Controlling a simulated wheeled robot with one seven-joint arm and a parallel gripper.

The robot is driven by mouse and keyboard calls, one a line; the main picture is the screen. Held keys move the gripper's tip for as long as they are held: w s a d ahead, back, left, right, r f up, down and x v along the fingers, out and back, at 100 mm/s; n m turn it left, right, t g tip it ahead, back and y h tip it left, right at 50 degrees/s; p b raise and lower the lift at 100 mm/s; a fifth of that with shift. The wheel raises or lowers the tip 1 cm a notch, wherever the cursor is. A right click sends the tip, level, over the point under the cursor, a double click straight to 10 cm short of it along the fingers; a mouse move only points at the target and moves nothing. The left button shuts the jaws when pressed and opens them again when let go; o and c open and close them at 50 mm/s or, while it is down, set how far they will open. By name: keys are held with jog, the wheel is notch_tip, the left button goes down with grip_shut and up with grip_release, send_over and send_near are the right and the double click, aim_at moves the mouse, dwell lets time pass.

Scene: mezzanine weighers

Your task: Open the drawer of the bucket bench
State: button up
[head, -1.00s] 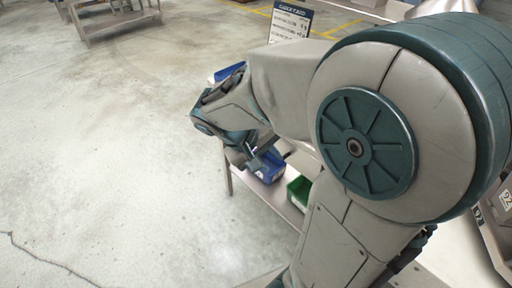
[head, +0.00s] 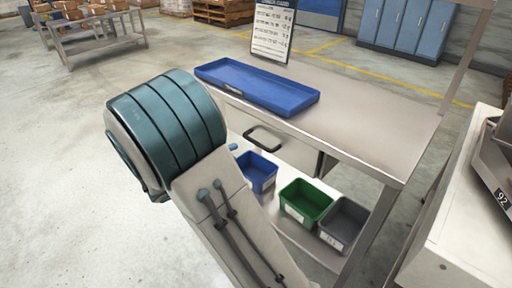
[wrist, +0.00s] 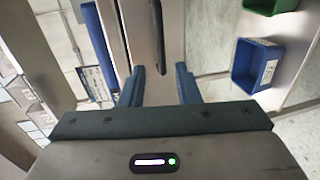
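The bucket bench (head: 370,115) stands right of centre in the head view. Its drawer (head: 294,150) sits under the top and looks closed, with a dark loop handle (head: 262,139) on its front. In the wrist view my gripper (wrist: 160,70) has its two blue fingers apart, with a clear gap. A dark bar that looks like the handle (wrist: 157,30) runs up the picture in line with this gap. I cannot tell whether the fingers touch it. In the head view my arm hides most of the gripper.
A blue tray (head: 257,86) and an upright sign (head: 272,28) are on the bench top. Blue (head: 257,172), green (head: 305,204) and grey (head: 343,225) buckets stand on the lower shelf. A pale weigher cabinet (head: 455,225) is at the right.

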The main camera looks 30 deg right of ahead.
aim_at(255, 144)
jog(key=b+x, duration=0.1)
jog(key=x, duration=1)
jog(key=shift+d+f+b, duration=0.1)
jog(key=shift+d+b, duration=0.15)
jog(key=shift+b, duration=0.05)
grip_shut()
